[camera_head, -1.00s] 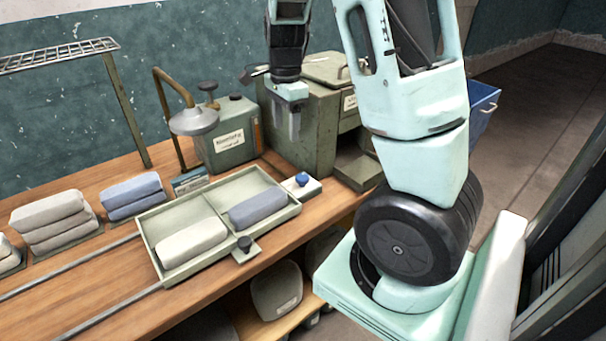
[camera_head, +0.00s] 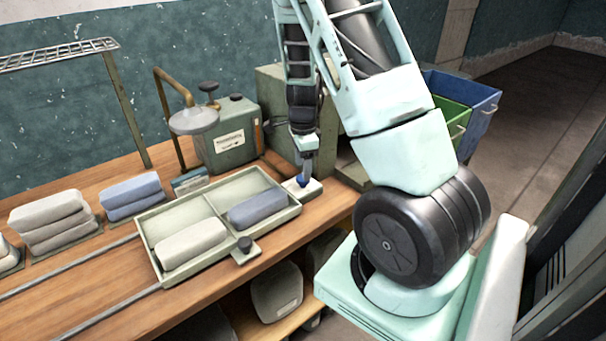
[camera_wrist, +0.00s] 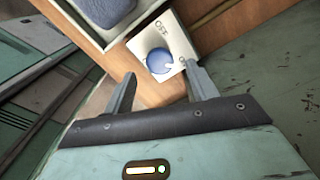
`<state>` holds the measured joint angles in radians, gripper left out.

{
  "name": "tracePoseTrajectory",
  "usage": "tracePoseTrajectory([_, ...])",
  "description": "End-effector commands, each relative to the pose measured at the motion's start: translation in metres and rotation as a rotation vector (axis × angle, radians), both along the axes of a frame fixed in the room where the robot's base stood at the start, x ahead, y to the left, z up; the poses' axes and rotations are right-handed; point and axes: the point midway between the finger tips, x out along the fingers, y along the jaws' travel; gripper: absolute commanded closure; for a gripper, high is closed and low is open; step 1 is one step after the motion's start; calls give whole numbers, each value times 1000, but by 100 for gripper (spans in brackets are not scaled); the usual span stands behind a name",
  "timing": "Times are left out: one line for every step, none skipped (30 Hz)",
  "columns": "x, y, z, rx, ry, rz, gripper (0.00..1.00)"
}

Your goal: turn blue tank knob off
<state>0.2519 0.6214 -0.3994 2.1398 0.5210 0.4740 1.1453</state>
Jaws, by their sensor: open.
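The blue knob (camera_wrist: 159,61) sits on a pale plate (camera_wrist: 172,36) marked "OFF" near one edge, in the wrist view. In the head view the blue knob (camera_head: 303,181) is on its plate (camera_head: 312,190) at the right end of the tray, partly hidden by my gripper (camera_head: 307,170). My gripper (camera_wrist: 161,85) is open in the wrist view, with its fingertips close to the knob, one on either side of it in the picture. I cannot tell whether a finger touches it.
A two-part tray (camera_head: 158,262) holds a grey cloth (camera_head: 193,246) and a blue cloth (camera_head: 257,209) beside the plate. A dark knob (camera_head: 244,243) is on the tray's front. A green canister (camera_head: 228,140) and a metal box (camera_head: 270,90) stand behind. Blue and green bins are at right.

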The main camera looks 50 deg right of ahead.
Motion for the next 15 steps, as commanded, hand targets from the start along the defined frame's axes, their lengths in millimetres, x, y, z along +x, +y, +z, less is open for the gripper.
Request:
tracePoseTrajectory([-2,0,-9,2,4,-3,42])
tracePoseTrajectory([-1,0,-13,2,2,-2,42])
tracePoseTrajectory([-1,-1,-18,0,2,-1,42])
tracePoseTrajectory([-1,0,-22,0,2,-2,42])
tracePoseTrajectory([-1,0,-24,1,2,-1,42])
tracePoseTrajectory([0,0,-27,1,1,-1,42])
tracePoseTrajectory([0,0,-29,1,1,-1,42])
tracePoseTrajectory([0,0,-31,-1,1,-1,42])
tracePoseTrajectory([0,0,-33,-1,1,-1,42])
tracePoseTrajectory([0,0,-34,-1,1,0,42])
tracePoseTrajectory([0,0,-34,0,0,0,42])
tracePoseTrajectory([0,0,-34,0,0,0,42])
tracePoseTrajectory([0,0,-35,0,0,0,42])
tracePoseTrajectory([0,0,-35,0,0,0,42])
tracePoseTrajectory([0,0,-34,0,0,0,42])
